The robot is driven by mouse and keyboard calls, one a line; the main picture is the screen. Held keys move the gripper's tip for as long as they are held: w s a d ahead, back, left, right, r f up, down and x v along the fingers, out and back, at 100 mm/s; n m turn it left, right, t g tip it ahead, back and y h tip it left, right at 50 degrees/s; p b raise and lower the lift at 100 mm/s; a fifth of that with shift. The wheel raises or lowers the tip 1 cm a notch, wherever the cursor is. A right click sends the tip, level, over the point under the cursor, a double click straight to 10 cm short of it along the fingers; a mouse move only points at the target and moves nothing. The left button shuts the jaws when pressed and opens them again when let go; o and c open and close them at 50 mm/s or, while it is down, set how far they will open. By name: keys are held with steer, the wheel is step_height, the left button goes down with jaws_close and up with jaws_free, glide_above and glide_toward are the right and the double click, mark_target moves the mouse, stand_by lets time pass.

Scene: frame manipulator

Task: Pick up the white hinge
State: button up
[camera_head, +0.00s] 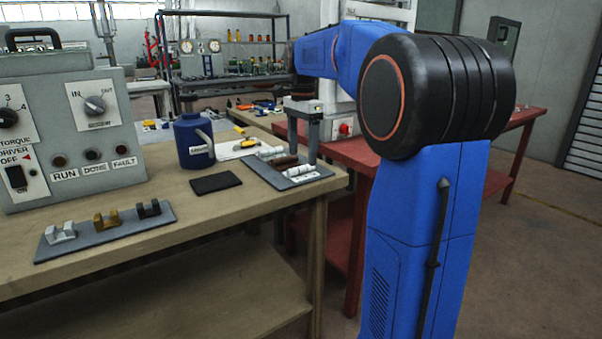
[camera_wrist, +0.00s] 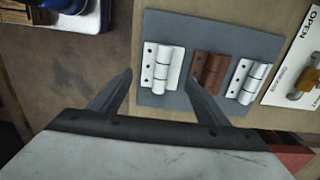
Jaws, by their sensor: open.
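Two white hinges lie on a grey plate (camera_wrist: 205,26) with a brown hinge (camera_wrist: 210,70) between them. In the wrist view the left white hinge (camera_wrist: 162,69) shows between the fingers of my gripper (camera_wrist: 159,77), and the right white hinge (camera_wrist: 247,81) lies beyond the right finger. The fingers are apart and hold nothing; the height above the plate is hard to tell. In the head view my gripper (camera_head: 302,158) points down over the same plate (camera_head: 258,170), with one white hinge (camera_head: 299,171) in front and another white hinge (camera_head: 270,153) behind.
On the wooden bench (camera_head: 225,215) stand a blue bottle (camera_head: 193,142), a black pad (camera_head: 215,183) and a grey control box (camera_head: 65,130). Another grey plate (camera_head: 125,228) holds white, gold and black pieces. A red table (camera_head: 340,150) stands behind.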

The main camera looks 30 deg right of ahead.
mark_target(301, 170)
step_height(301, 170, down, 5)
steer(key=shift+w+r, duration=0.1)
steer(key=shift+w, duration=0.05)
steer(key=shift+c, duration=0.4)
steer(key=c, duration=0.8)
steer(key=shift+r, duration=0.1)
